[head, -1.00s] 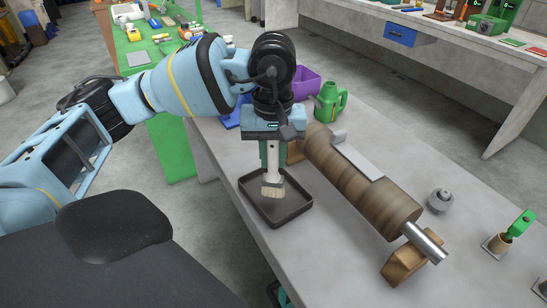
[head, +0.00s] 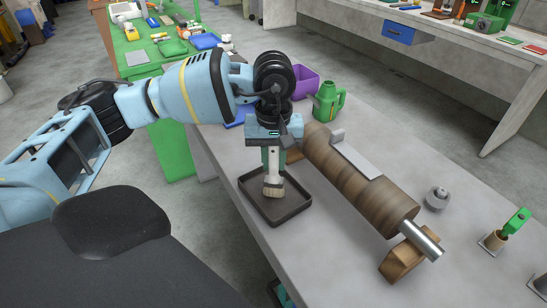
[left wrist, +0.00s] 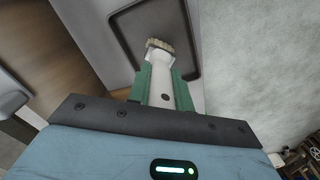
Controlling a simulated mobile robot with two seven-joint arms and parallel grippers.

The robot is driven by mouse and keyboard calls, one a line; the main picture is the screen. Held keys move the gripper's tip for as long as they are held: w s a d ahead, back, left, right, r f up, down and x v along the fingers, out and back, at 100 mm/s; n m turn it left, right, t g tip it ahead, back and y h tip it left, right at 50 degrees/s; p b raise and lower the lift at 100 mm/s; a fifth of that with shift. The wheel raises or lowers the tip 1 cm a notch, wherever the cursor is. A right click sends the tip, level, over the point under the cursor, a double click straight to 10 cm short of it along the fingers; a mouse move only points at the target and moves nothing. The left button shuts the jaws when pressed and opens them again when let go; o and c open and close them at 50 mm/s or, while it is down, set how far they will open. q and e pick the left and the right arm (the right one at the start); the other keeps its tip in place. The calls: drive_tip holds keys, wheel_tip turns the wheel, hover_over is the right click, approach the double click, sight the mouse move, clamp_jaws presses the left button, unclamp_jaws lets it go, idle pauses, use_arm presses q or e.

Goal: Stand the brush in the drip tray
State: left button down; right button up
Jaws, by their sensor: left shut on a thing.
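My left gripper (head: 271,160) points down and is shut on the white handle of the brush (head: 273,180). The brush hangs near upright with its pale bristles lowest, over the inside of the dark drip tray (head: 296,209). I cannot tell whether the bristles touch the tray floor. The left wrist view shows the white handle (left wrist: 161,86) between the green fingers (left wrist: 160,92), with the bristles at its far end in front of the tray (left wrist: 192,45). The upper handle is hidden by the gripper. My right gripper is not in view.
A brown roller (head: 360,180) with a metal shaft lies right of the tray. A green can (head: 327,104) and a purple bin (head: 305,83) stand behind. A grey knob-like part (head: 437,198) and a green-handled tool (head: 515,222) stand right. The grey table (head: 330,255) is clear in front.

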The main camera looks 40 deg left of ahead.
use_arm(q)
drive_tip(key=shift+f, duration=0.1)
drive_tip(key=shift+f, duration=0.1)
drive_tip(key=c, duration=1.3)
unclamp_jaws()
drive_tip(key=shift+o, duration=0.2)
wheel_tip(320, 180, up, 12)
drive_tip(key=shift+r, duration=0.25)
